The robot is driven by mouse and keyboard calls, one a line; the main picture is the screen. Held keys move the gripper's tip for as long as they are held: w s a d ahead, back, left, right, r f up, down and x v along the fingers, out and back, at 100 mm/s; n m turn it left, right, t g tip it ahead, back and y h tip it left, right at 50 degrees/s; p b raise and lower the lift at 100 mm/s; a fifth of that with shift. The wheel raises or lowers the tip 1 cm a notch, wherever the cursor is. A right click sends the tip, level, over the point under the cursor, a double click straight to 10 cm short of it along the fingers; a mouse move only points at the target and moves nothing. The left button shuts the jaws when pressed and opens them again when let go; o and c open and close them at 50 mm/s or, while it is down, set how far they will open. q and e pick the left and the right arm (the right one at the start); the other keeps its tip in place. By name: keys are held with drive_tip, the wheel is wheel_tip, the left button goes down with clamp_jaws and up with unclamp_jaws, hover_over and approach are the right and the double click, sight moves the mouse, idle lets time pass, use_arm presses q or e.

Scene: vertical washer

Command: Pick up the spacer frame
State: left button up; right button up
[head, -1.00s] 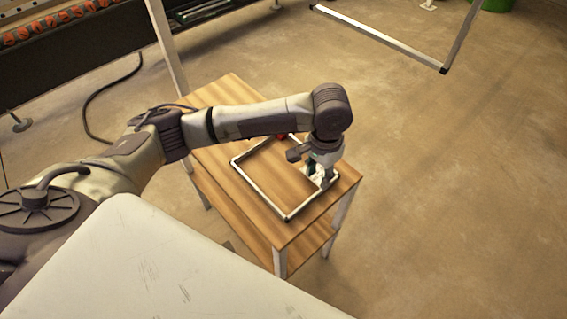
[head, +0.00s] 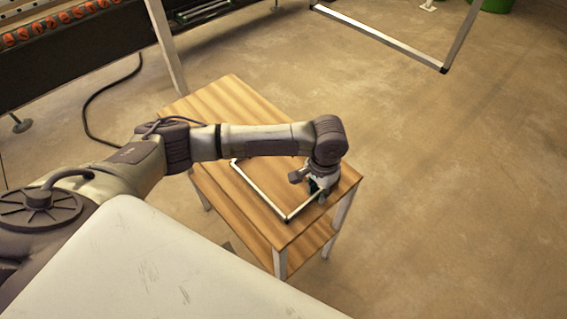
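The spacer frame (head: 261,193) is a thin, light rectangular frame with dark corners. It lies flat on the wooden table (head: 228,98) in the head view. Its left side and near corner show; my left arm covers the far part. My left gripper (head: 319,196) points down at the right end of the frame's near-right side. It is low, close to the tabletop. Its fingers are small and partly hidden, so I cannot tell whether they are open or closed on the frame. My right gripper is not in view.
The table has a lower shelf (head: 222,201). A larger metal frame (head: 385,40) stands at the top right. A dark machine with orange rollers (head: 52,25) is at the top left, with a black cable on the floor. Floor to the right is clear.

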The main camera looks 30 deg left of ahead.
use_arm(q)
clamp_jaws()
drive_tip(key=shift+r, duration=0.1)
